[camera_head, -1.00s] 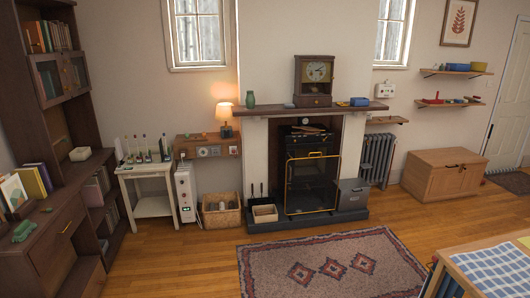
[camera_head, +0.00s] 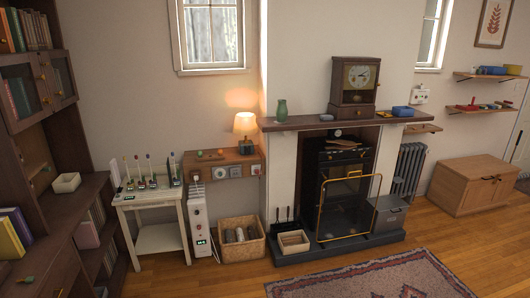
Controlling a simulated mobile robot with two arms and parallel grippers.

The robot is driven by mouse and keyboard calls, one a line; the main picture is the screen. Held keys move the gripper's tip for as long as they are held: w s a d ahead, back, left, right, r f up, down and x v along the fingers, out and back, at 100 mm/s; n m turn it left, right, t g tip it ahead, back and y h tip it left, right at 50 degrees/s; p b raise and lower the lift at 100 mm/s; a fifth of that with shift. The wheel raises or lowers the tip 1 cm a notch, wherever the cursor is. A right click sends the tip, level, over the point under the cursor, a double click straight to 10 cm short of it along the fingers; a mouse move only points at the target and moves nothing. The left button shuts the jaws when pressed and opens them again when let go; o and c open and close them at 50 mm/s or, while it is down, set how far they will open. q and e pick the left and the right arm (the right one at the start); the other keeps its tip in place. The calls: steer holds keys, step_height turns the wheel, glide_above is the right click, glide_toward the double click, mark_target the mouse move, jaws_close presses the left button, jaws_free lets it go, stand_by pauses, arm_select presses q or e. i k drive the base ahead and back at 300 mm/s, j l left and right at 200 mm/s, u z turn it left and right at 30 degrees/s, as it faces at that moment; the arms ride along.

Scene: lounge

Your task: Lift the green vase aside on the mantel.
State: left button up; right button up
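The green vase (camera_head: 281,110) stands upright near the left end of the dark wooden mantel (camera_head: 300,123) above the fireplace. A wooden clock (camera_head: 354,85) stands on the mantel to the right of the vase, with a gap between them. A small grey object (camera_head: 326,117) lies on the mantel in that gap. A blue box (camera_head: 403,111) sits near the mantel's right end. Neither of my grippers shows in the head view.
A lit lamp (camera_head: 245,128) stands on a wooden wall shelf (camera_head: 222,164) left of the mantel.

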mark_target(280, 110)
steer(key=i+j, duration=0.75)
steer(key=i, duration=0.2)
steer(key=i+l, duration=0.15)
steer(key=i, duration=0.25)
steer(key=i+l, duration=0.15)
steer(key=i, duration=0.2)
steer(key=l, duration=0.75)
steer(key=z, duration=0.05)
